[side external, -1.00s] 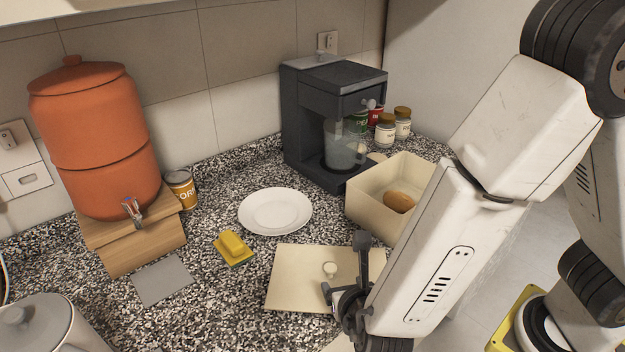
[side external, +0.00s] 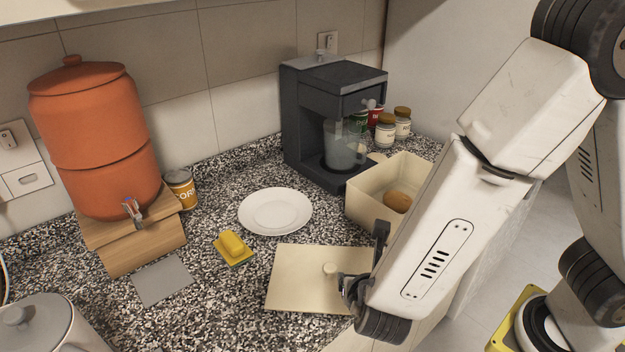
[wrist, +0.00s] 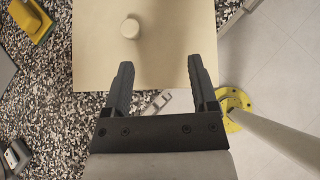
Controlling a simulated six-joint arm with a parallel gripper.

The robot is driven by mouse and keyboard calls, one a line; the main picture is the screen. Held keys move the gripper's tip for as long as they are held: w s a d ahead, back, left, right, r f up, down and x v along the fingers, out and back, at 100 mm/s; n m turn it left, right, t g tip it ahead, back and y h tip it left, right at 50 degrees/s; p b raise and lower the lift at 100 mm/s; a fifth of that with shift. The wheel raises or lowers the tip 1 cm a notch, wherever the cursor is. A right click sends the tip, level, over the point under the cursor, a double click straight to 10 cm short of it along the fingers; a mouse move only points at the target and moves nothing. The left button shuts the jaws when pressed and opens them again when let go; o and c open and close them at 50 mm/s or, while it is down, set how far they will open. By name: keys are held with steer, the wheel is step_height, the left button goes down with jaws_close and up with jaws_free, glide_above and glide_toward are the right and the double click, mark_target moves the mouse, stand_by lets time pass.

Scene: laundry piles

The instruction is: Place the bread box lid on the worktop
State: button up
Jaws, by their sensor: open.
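The bread box lid (side external: 305,283) is a flat cream panel with a small round knob (side external: 329,268), lying on the speckled worktop (side external: 215,300). In the wrist view the lid (wrist: 95,50) fills the upper middle, with its knob (wrist: 130,28) beyond the fingertips. My gripper (side external: 363,262) is at the lid's right side in the side view. In the wrist view my gripper (wrist: 160,75) is open, with nothing between its fingers, and its tips overlap the lid's near edge. The open bread box (side external: 365,205) stands behind, holding a brown roll (side external: 397,201).
A white plate (side external: 275,211) and a yellow sponge (side external: 232,247) lie left of the box. A coffee machine (side external: 310,125), jars (side external: 386,130) and an orange dispenser (side external: 100,140) stand along the wall. The worktop's front edge is close to my gripper.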

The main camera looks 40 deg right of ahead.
steer(key=d+m+g, duration=0.1)
steer(key=d+m, duration=0.1)
steer(key=s+d+m+g, duration=0.1)
steer(key=m, duration=0.1)
steer(key=d+m+g, duration=0.2)
steer(key=shift+s+d+f+m, duration=0.15)
steer(key=shift+s+d+m, duration=0.15)
steer(key=shift+s+m, duration=0.1)
steer(key=d+r+m+y, duration=0.1)
steer(key=d+m+y, duration=0.2)
steer(key=m, duration=0.7)
steer(key=w+d+r+m+g+y, duration=0.1)
steer(key=d+r+m+y, duration=0.1)
steer(key=m, duration=0.8)
steer(key=shift+d+r+y, duration=0.2)
steer(key=shift+d+y, duration=0.6)
steer(key=shift+d, duration=0.15)
